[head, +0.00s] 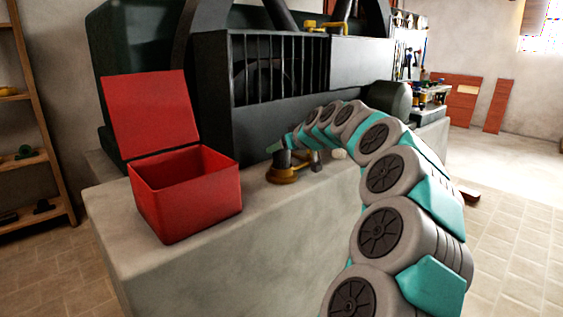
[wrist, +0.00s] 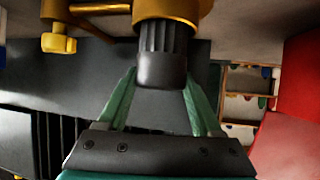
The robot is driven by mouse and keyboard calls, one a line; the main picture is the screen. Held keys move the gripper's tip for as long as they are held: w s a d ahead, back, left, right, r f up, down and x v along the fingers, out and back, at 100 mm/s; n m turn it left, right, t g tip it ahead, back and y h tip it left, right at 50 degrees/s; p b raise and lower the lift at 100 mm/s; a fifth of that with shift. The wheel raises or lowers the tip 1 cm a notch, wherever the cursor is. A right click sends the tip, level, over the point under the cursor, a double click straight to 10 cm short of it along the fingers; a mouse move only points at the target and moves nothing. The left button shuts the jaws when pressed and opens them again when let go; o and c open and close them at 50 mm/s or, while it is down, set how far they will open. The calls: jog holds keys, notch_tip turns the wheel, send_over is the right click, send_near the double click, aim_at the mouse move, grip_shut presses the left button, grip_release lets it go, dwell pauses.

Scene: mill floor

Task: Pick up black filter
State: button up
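The black filter (wrist: 162,62) is a short ribbed cylinder with a smooth end cap. In the wrist view it is joined to a yellow fitting (wrist: 165,9). In the head view the filter (head: 282,160) stands upright on a round yellow base (head: 283,175) on the stone ledge, partly hidden by my gripper. My gripper (wrist: 160,74) has two green fingers, one on each side of the filter, with the tips close to its sides. The fingers are spread apart; contact is not clear. In the head view my gripper (head: 275,148) is at the filter's top.
An open red box (head: 187,209) with its lid raised stands on the ledge (head: 260,255) to the left. A dark machine with a barred grille (head: 280,80) rises behind the filter. A wooden shelf (head: 40,160) stands at far left. The front ledge is clear.

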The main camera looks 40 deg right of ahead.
jog(key=c, duration=0.9)
jog(key=shift+r, duration=0.1)
